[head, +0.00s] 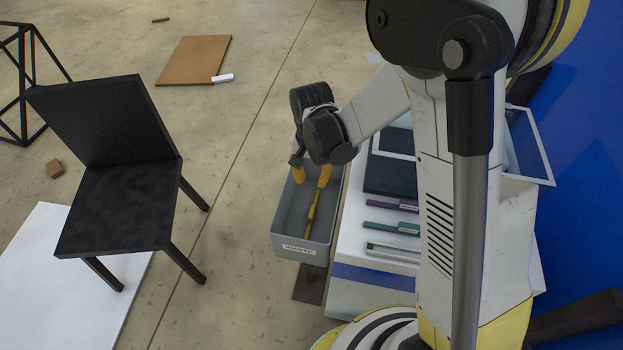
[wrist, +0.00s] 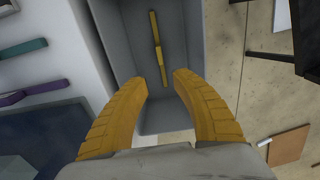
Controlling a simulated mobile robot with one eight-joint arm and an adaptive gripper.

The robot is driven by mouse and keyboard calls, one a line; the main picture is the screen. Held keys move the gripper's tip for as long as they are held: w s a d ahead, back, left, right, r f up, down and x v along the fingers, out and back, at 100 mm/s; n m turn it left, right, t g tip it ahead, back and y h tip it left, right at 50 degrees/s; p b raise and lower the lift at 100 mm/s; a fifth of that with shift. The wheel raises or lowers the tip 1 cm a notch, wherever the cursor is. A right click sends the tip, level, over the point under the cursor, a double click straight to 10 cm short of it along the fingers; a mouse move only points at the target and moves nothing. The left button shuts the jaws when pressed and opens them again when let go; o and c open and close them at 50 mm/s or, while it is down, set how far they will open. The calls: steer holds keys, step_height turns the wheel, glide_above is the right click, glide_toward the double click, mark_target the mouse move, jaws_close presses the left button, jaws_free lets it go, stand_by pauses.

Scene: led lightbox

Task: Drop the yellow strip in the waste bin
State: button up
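The grey waste bin (head: 284,244) with a "WASTE" label stands left of the white table. The yellow strip (head: 311,212) is inside the bin and looks to lie lengthwise on its floor. In the wrist view the strip (wrist: 157,42) shows ahead of the fingers, inside the grey walls of the bin (wrist: 198,45). My gripper (head: 311,174) is over the far half of the bin, pointing down, with its yellow fingers apart. In the wrist view my gripper (wrist: 162,82) is open with nothing held between the fingertips. The strip's near end appears close to them.
Purple (head: 392,204) and teal (head: 392,228) strips lie on the white table (head: 352,240) right of the bin, with a dark panel (head: 390,176) behind. A black chair (head: 115,205) stands to the left. Floor between chair and bin is clear.

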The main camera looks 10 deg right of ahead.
step_height(320, 180, up, 11)
steer(key=shift+r, duration=0.2)
steer(key=shift+r, duration=0.1)
stand_by(0.5)
